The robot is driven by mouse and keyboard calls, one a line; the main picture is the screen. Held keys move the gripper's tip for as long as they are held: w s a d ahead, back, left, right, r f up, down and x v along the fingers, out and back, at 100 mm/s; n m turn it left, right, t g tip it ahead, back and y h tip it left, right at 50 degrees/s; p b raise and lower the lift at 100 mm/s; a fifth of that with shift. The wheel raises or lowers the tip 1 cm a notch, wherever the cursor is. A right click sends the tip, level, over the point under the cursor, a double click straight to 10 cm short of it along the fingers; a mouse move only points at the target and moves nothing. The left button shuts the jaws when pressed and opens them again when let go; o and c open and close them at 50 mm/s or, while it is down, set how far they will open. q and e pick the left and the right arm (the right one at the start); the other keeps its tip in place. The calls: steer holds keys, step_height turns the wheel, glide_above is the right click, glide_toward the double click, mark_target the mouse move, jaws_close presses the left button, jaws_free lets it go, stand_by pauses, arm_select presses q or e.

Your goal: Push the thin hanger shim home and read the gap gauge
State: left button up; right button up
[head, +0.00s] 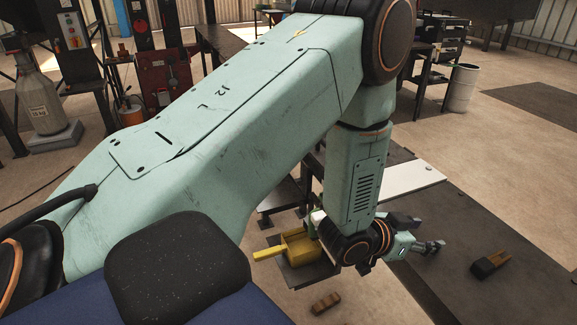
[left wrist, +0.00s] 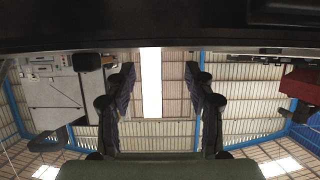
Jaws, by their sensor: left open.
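My left arm fills much of the head view, and its gripper (head: 424,235) points right over the dark tabletop. It is open; in the left wrist view the two fingers (left wrist: 160,72) stand apart with nothing between them. I cannot make out the hanger shim or the gap gauge in either view. A yellow part (head: 299,246) with a bar sticking out to the left sits behind my wrist, partly hidden by it. A small dark block with a tan top (head: 490,263) lies on the tabletop, apart from and right of the gripper.
The dark table (head: 465,225) runs to the right, mostly bare. A white plate (head: 412,180) lies on it behind my forearm. A brown block (head: 326,302) lies below the yellow part. A grey cylinder (head: 40,103), red equipment (head: 166,76) and a pale drum (head: 463,88) stand farther back.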

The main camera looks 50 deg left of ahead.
arm_select(q)
steer(key=shift+s+f, duration=0.15)
steer(key=shift+f, duration=0.45)
steer(key=v, duration=0.8)
steer(key=s+a+f+n+g+y+b, duration=0.1)
steer(key=s+f+g, duration=0.4)
steer(key=s+f, duration=0.7)
steer(key=s+a+f+n+g+y+b, duration=0.2)
steer(key=s+f+n+g+y+b, duration=0.1)
steer(key=s+f, duration=1)
steer(key=shift+s+g+b, duration=0.2)
steer(key=shift+g+b, duration=0.6)
steer(key=shift+g, duration=0.6)
steer(key=shift+g+y, duration=0.3)
steer(key=shift+g, duration=0.6)
steer(key=s, duration=0.1)
steer(key=s+f, duration=0.1)
steer(key=s, duration=0.1)
steer(key=s+b, duration=0.1)
steer(key=shift+s+a+f, duration=0.25)
steer(key=shift+s, duration=0.1)
